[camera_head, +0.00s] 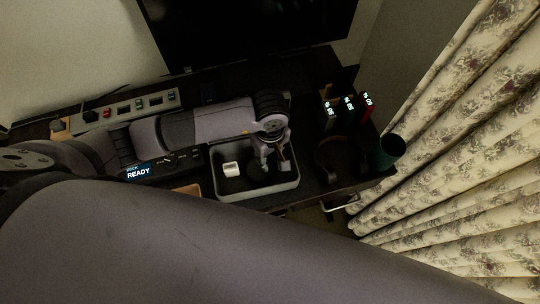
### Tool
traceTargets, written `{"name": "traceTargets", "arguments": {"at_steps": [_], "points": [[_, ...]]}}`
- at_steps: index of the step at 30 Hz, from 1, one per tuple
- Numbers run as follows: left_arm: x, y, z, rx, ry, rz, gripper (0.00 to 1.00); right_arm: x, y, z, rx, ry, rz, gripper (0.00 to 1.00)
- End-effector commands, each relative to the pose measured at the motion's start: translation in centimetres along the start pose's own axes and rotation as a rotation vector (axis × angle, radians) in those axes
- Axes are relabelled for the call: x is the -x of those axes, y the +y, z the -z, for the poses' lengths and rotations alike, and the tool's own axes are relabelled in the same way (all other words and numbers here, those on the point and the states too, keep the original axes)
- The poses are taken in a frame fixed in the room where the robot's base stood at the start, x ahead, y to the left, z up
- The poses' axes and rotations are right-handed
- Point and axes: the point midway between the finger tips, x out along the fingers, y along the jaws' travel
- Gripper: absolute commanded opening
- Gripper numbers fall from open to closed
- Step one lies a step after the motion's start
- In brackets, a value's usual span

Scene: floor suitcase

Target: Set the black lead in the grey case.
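The grey case (258,201) is an open, shallow tray on the dark desktop, in the middle of the view. A small white block (231,169) lies inside it on the left. My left gripper (272,166) points down over the right part of the case. Its fingers look spread apart, and I see nothing held between them. I cannot make out the black lead for certain. The inside of the case is dark, and the gripper hides part of it. My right gripper is out of view.
A power strip (125,108) lies at the back left. A device reading READY (139,173) is left of the case. Lit displays (348,103) and a dark green cup (388,151) stand to the right. A black screen (245,30) is behind, with floral curtains (460,140) at right.

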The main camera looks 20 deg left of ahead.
Motion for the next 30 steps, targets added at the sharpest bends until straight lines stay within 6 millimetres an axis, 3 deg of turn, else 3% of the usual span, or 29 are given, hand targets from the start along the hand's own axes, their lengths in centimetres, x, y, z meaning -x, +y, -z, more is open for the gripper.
{"name": "traceTargets", "arguments": {"at_steps": [9,15,21,30], "points": [[6.7,0.1,0.1,-0.003,0.005,-0.006,0.33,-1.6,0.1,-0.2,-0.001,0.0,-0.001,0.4],[9.8,0.1,0.1,0.0,0.003,-0.004,0.33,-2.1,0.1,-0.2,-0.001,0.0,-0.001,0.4],[10.9,0.0,0.0,0.0,0.002,-0.001,0.33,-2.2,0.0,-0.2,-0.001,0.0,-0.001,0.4],[11.0,0.0,0.0,0.0,0.002,0.0,0.33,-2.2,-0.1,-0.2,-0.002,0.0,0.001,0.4]]}}
